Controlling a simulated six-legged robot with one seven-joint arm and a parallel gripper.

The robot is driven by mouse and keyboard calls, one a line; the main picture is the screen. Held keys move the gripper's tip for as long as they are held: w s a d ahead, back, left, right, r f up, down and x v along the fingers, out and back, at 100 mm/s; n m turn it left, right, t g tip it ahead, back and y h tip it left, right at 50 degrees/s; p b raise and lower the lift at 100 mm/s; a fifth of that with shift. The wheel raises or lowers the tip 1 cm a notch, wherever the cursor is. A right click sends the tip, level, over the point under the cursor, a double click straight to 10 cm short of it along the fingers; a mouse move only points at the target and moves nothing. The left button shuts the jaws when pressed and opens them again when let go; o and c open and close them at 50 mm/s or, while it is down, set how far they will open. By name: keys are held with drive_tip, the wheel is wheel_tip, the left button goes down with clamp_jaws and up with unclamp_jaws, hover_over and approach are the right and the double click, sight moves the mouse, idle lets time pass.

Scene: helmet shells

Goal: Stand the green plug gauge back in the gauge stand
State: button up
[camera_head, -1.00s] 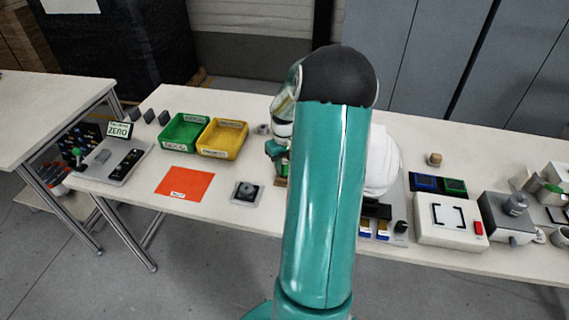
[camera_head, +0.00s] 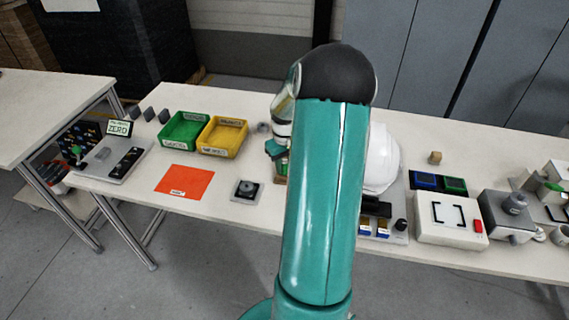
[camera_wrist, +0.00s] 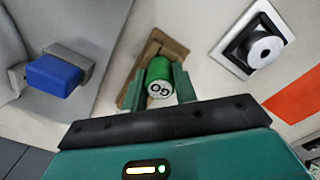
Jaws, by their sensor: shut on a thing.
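The green plug gauge (camera_wrist: 158,78), a cylinder with "GO" on its end face, shows in the wrist view between the two teal fingers. My gripper (camera_wrist: 159,92) is shut on it. The brown wooden gauge stand (camera_wrist: 151,49) lies right behind and under the gauge. I cannot tell whether the gauge's lower end is in the stand or just above it. In the head view my gripper (camera_head: 277,148) shows at the left edge of my arm, over the stand (camera_head: 280,180), and my arm hides most of that spot.
A grey square block with a round disc (camera_head: 246,190) and an orange sheet (camera_head: 185,182) lie left of the stand. Green (camera_head: 184,131) and yellow (camera_head: 222,136) bins stand behind. A white helmet shell (camera_head: 382,160) is close on the right. A blue block (camera_wrist: 52,75) sits in a grey holder.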

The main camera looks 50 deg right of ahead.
drive_tip(key=o, duration=0.9)
drive_tip(key=shift+r, duration=0.15)
wheel_tip(320, 180, up, 14)
drive_tip(key=shift+f, duration=0.2)
drive_tip(key=shift+a, duration=0.1)
